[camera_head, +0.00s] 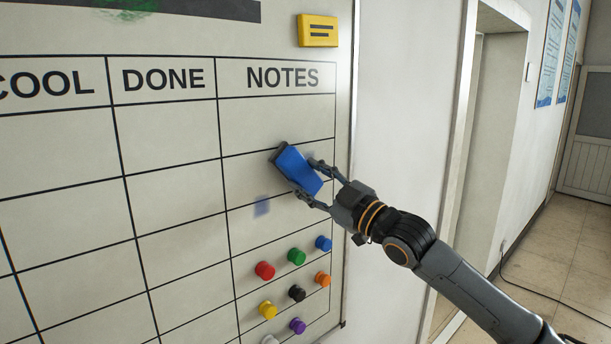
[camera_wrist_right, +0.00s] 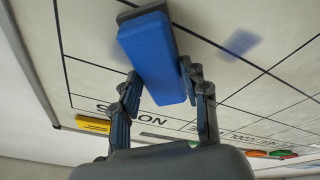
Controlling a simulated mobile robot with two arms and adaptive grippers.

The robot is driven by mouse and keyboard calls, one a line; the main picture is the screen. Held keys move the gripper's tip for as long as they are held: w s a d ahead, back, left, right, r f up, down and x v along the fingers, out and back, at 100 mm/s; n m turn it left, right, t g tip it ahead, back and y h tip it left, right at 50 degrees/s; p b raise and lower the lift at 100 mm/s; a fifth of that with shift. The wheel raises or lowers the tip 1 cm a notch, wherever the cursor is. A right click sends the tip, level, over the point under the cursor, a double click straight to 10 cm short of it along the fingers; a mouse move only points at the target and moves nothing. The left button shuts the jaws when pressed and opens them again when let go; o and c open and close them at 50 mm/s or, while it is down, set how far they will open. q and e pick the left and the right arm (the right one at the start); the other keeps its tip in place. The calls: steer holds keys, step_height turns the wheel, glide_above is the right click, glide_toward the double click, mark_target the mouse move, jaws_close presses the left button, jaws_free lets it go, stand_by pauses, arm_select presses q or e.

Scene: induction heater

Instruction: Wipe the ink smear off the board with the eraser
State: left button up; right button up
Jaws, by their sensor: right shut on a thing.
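The whiteboard (camera_head: 180,190) carries a printed grid with COOL, DONE and NOTES columns. My right gripper (camera_head: 316,183) is shut on the eraser (camera_head: 300,171), a blue block with a dark pad, in the NOTES column. In the right wrist view the eraser (camera_wrist_right: 152,58) sits between the two fingers (camera_wrist_right: 160,98), its dark pad at the far end towards the board. I cannot tell whether the pad touches the board. A blue ink smear (camera_head: 262,206) lies below and left of the eraser; it also shows in the right wrist view (camera_wrist_right: 240,42). My left gripper is not in view.
Several coloured magnets, including a red one (camera_head: 264,271), sit low in the NOTES column. A yellow block (camera_head: 318,30) is at the board's upper right. A green patch (camera_head: 125,9) is at the top. A doorway (camera_head: 480,130) opens to the right.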

steer(key=shift+w+d+r+p, duration=0.25)
steer(key=shift+w+d+p, duration=0.1)
steer(key=shift+d+p, duration=0.3)
steer(key=shift+w+d+p, duration=0.15)
steer(key=shift+w+p, duration=0.1)
steer(key=shift+p, duration=0.2)
steer(key=w+d+p, duration=0.1)
steer(key=d+p, duration=0.1)
steer(key=w+d+p, duration=0.1)
steer(key=p, duration=0.1)
steer(key=shift+w+d+f, duration=0.3)
steer(key=shift+w+d, duration=0.05)
steer(key=shift+d, duration=0.05)
steer(key=shift+s, duration=0.1)
steer(key=shift+s+d, duration=0.55)
steer(key=shift+s, duration=0.25)
steer(key=shift+s+d, duration=0.6)
steer(key=shift+s, duration=0.2)
steer(key=shift+s+d, duration=0.55)
steer(key=shift+s, duration=0.25)
